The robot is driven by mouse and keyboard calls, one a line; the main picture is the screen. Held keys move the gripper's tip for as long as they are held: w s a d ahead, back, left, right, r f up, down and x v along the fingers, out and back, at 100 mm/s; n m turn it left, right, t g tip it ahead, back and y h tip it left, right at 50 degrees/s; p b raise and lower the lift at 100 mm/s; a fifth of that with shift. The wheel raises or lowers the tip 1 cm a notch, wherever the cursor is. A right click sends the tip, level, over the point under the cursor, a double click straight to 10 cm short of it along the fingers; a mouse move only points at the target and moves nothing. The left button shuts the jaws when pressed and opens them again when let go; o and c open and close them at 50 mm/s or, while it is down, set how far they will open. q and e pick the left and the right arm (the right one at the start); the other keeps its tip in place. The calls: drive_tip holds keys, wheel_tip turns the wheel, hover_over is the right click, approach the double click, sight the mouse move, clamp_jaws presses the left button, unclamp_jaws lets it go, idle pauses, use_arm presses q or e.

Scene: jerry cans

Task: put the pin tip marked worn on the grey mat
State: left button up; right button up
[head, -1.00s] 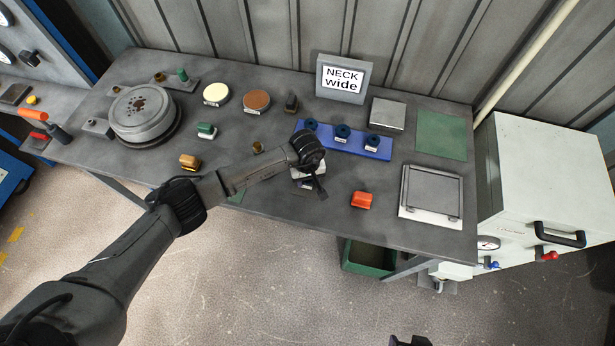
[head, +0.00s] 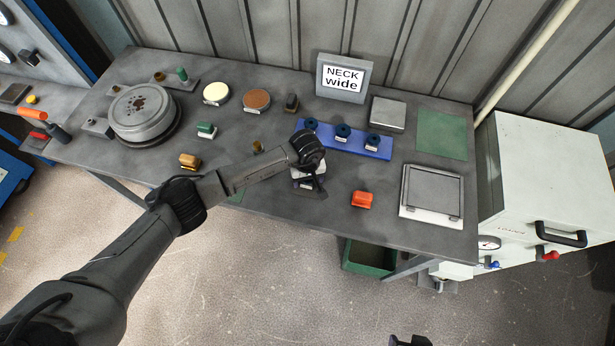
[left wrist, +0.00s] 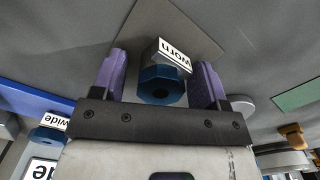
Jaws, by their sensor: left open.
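The pin tip marked worn (left wrist: 161,84) is a blue hexagonal piece with a white label in the left wrist view. It appears to stand on the grey mat (left wrist: 188,22), a flat square plate. In the head view the mat (head: 318,192) is mostly hidden under my gripper, and part of the tip (head: 305,184) shows below it. My left gripper (left wrist: 160,80) is open, its purple fingers either side of the tip with gaps visible. It also shows in the head view (head: 312,180). A dark part at the bottom edge may be my right gripper (head: 410,341).
A blue rack (head: 368,149) with three dark blue tips stands just behind. A sign (head: 343,78) reads "NECK wide". An orange block (head: 362,200) and a grey framed tray (head: 432,192) lie to the right. A green mat (head: 441,135) is at the back right.

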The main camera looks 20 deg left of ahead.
use_arm(q)
drive_tip(key=shift+r, duration=0.3)
wheel_tip(320, 180, up, 12)
drive_tip(key=shift+w+a+f+b, duration=0.15)
drive_tip(key=shift+f+b, duration=0.05)
drive_tip(key=shift+b, duration=0.25)
